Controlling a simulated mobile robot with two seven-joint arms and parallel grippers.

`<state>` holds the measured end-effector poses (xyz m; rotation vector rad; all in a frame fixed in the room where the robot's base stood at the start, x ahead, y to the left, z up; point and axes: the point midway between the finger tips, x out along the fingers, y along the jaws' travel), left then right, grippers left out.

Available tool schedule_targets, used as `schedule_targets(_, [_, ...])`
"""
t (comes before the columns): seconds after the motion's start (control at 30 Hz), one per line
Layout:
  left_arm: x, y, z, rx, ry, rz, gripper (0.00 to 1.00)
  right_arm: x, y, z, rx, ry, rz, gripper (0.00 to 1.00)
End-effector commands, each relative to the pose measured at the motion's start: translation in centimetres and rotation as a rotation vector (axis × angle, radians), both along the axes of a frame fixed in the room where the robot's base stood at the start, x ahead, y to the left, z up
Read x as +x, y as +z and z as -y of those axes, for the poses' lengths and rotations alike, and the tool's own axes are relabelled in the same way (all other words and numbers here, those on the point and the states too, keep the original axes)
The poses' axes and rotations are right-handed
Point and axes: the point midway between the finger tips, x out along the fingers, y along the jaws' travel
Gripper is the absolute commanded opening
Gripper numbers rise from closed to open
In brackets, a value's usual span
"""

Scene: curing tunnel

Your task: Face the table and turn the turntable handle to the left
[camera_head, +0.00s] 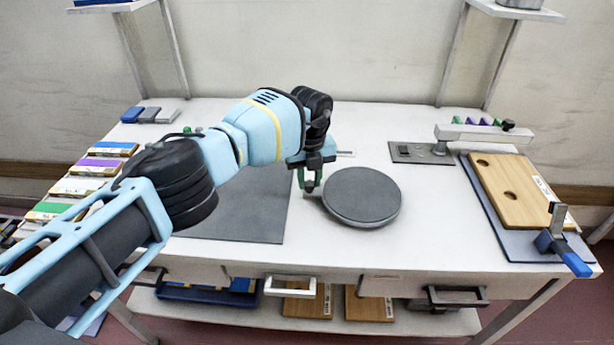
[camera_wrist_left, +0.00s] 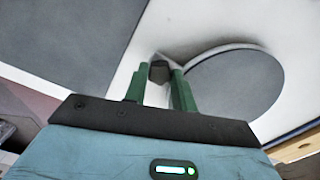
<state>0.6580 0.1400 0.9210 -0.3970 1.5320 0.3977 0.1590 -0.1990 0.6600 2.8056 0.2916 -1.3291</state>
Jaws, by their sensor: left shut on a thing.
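The turntable (camera_head: 362,196) is a round dark grey disc with a pale rim on the white table, right of the middle. It also shows in the left wrist view (camera_wrist_left: 235,85). My left gripper (camera_head: 309,187) is at the disc's left edge, pointing down. In the left wrist view its two green fingers (camera_wrist_left: 160,85) are shut on the small dark turntable handle (camera_wrist_left: 158,71), beside the disc's rim. In the head view the fingers mostly hide the handle. My right gripper is in neither view.
A dark grey mat (camera_head: 245,215) lies left of the turntable, partly under my arm. A grey clamp arm (camera_head: 480,133) stands behind right. A wooden board (camera_head: 515,188) lies at the right, with a blue-handled tool (camera_head: 562,250) at its front. Coloured boxes (camera_head: 95,166) line the left edge.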

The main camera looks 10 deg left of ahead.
Motion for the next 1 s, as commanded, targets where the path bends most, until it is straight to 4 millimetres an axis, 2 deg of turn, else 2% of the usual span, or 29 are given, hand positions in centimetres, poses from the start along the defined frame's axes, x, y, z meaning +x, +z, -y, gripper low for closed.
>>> schedule_targets(0.2, [-0.1,-0.1,0.0,-0.001,0.003,-0.005,0.00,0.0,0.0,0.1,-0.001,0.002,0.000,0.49])
schedule_targets(0.23, [-0.1,-0.1,0.0,-0.001,0.003,-0.005,0.29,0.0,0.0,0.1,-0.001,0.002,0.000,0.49])
schedule_targets(0.4, [-0.1,-0.1,0.0,-0.001,0.001,-0.004,0.48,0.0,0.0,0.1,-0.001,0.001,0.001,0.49])
schedule_targets(0.73, [0.0,0.4,0.0,-0.001,0.000,-0.002,0.48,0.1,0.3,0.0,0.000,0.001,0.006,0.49])
schedule_targets(1.0, [0.0,4.4,0.0,0.000,0.001,0.001,0.48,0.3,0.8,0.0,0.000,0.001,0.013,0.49])
